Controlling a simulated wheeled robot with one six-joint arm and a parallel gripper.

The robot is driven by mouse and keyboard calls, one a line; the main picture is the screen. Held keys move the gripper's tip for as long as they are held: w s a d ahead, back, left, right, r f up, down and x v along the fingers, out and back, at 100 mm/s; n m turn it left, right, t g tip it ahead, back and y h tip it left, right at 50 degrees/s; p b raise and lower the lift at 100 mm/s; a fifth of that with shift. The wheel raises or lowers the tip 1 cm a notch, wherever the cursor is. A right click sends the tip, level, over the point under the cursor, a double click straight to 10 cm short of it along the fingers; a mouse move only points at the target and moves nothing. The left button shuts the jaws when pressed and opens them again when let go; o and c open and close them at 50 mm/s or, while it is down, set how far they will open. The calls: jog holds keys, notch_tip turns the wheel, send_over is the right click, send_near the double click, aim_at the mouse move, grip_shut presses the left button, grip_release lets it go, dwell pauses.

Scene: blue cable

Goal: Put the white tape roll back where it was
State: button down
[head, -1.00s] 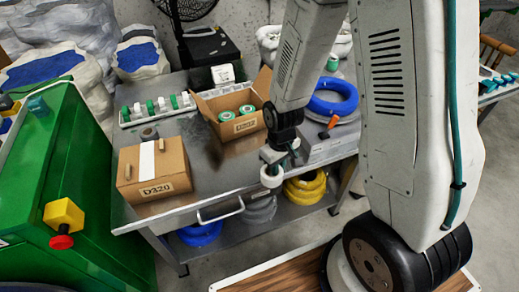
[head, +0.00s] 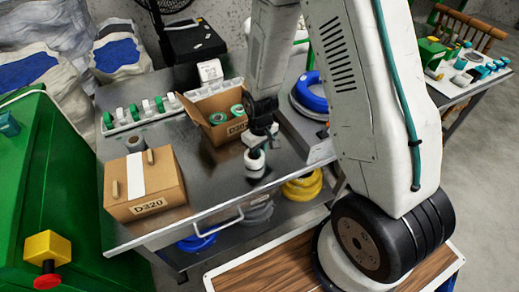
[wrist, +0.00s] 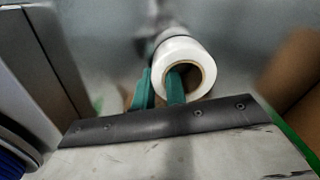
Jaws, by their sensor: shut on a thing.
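The white tape roll (head: 254,161) hangs from my gripper (head: 256,149), over the front part of the grey metal table (head: 205,185). In the wrist view, the roll (wrist: 206,62) shows its brown core facing me. The green fingers of my gripper (wrist: 160,88) are shut on its wall, one finger in the core and the other outside it. Whether the roll touches the tabletop is hard to tell.
A closed box marked D320 (head: 172,190) stands left on the table. An open box (head: 215,130) with green rolls stands behind my gripper. A rack of white and green items (head: 143,115) lies at the back left. A blue cable coil (head: 311,92) is at right. Bare tabletop lies between the boxes.

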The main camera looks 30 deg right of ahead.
jog(key=shift+f, duration=0.15)
jog(key=c, duration=1.4)
grip_release()
jog(key=shift+c, duration=0.2)
jog(key=s+r+m, duration=0.1)
jog(key=s+r, duration=0.3)
jog(key=r, duration=0.9)
jog(key=s+r, duration=0.4)
jog(key=r, duration=1)
jog(key=s+r+m, duration=0.1)
jog(key=s+r, duration=0.3)
jog(key=s, duration=0.3)
jog(key=s+r+m+t, duration=0.1)
jog(key=s+r, duration=0.4)
jog(key=s, duration=0.3)
jog(key=shift+d, duration=0.4)
